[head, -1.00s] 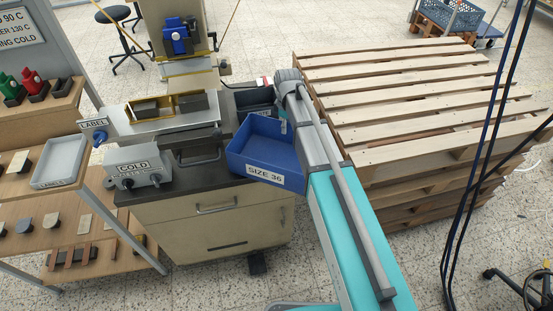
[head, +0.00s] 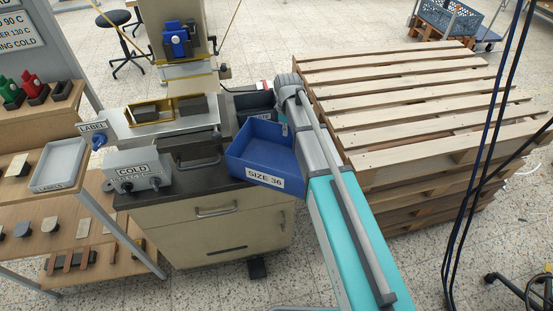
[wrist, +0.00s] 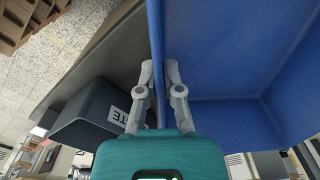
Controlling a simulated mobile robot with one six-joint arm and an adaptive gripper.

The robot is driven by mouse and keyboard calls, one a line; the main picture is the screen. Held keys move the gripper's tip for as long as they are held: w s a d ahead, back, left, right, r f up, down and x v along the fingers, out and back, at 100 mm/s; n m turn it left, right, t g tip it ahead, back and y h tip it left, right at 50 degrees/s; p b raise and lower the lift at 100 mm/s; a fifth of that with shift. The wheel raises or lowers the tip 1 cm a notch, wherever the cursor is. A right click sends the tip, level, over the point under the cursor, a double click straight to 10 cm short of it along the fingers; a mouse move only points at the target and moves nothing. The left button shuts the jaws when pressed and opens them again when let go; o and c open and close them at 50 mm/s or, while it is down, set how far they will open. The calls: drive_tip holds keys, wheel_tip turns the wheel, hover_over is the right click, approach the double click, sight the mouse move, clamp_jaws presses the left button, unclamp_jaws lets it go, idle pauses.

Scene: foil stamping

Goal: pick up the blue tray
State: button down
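The blue tray (head: 262,158), an open box with a "SIZE 36" label on its front, is at the right end of the cabinet's dark top, tilted in the head view. I cannot tell whether its base still touches the top. In the wrist view, my gripper (wrist: 159,68) has one finger on each side of the blue tray's wall (wrist: 157,40), closed on it. The tray's inside fills the right of that view.
A dark bin (head: 255,103) stands just behind the tray; it also shows in the wrist view (wrist: 90,115). The stamping press (head: 180,45) and the grey COLD box (head: 137,170) are left. Stacked wooden pallets (head: 420,100) stand close on the right.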

drive_tip(key=shift+r, duration=0.1)
idle(0.6)
wheel_tip(320, 180, up, 3)
drive_tip(key=p, duration=0.3)
drive_tip(key=s+d, duration=0.2)
drive_tip(key=s, duration=0.6)
drive_tip(key=s+d, duration=0.3)
drive_tip(key=s, duration=0.6)
drive_tip(key=shift+s+r+p, duration=0.15)
drive_tip(key=shift+p, duration=0.15)
idle(0.4)
